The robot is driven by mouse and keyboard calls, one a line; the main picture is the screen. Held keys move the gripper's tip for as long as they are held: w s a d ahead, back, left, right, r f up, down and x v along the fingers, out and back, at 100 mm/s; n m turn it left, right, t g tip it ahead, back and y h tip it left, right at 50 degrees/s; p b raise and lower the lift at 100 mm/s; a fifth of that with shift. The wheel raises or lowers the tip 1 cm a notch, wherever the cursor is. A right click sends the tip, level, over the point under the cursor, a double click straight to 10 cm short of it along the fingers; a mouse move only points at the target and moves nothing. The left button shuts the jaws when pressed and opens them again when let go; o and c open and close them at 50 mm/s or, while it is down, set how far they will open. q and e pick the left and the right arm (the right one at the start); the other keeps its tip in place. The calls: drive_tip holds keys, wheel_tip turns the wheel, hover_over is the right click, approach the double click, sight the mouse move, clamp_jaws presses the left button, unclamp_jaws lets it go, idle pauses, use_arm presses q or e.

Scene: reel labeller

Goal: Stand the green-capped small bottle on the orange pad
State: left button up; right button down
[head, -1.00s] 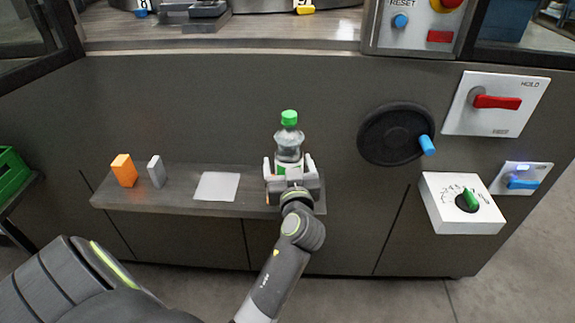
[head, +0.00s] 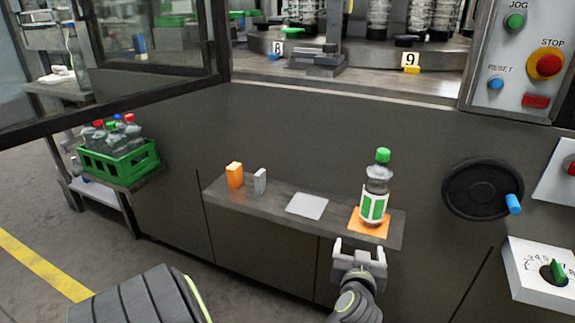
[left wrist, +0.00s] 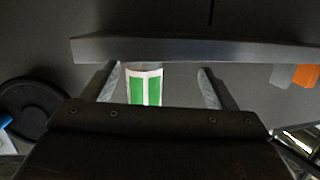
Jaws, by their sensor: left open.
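The small bottle (head: 375,190) with a green cap and a green-and-white label stands upright on the orange pad (head: 355,221) at the right end of the shelf. Orange shows around its base. My left gripper (head: 360,250) is open and empty, in front of the shelf's front edge and apart from the bottle. In the left wrist view, the bottle's green label (left wrist: 146,88) shows between the spread fingers (left wrist: 158,80), beyond them; its cap is out of sight there. My right gripper is not in view.
The shelf (head: 270,203) also holds a pale grey pad (head: 307,206), a grey block (head: 260,181) and an orange block (head: 234,175). A black handwheel (head: 482,189) juts out at the right. A green crate (head: 120,168) of bottles stands at the left.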

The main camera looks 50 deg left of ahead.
use_arm(q)
drive_tip(key=s+f+m+g+h, duration=0.2)
drive_tip(key=s+f+g+h, duration=0.25)
drive_tip(key=s+f, duration=0.8)
drive_tip(key=s+d+f+m+g+h, duration=0.2)
drive_tip(key=s+d+f+h, duration=0.1)
drive_tip(key=s, duration=0.5)
drive_tip(key=s+d+f+m+g+h, duration=0.1)
drive_tip(key=s+d+f+g+h, duration=0.1)
drive_tip(key=s+d, duration=0.3)
drive_tip(key=s+f+h, duration=0.1)
drive_tip(key=s, duration=0.2)
drive_tip(key=shift+s+f+m, duration=0.35)
drive_tip(key=shift+s+m, duration=0.05)
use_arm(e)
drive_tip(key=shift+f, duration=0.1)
use_arm(q)
drive_tip(key=shift+f, duration=0.1)
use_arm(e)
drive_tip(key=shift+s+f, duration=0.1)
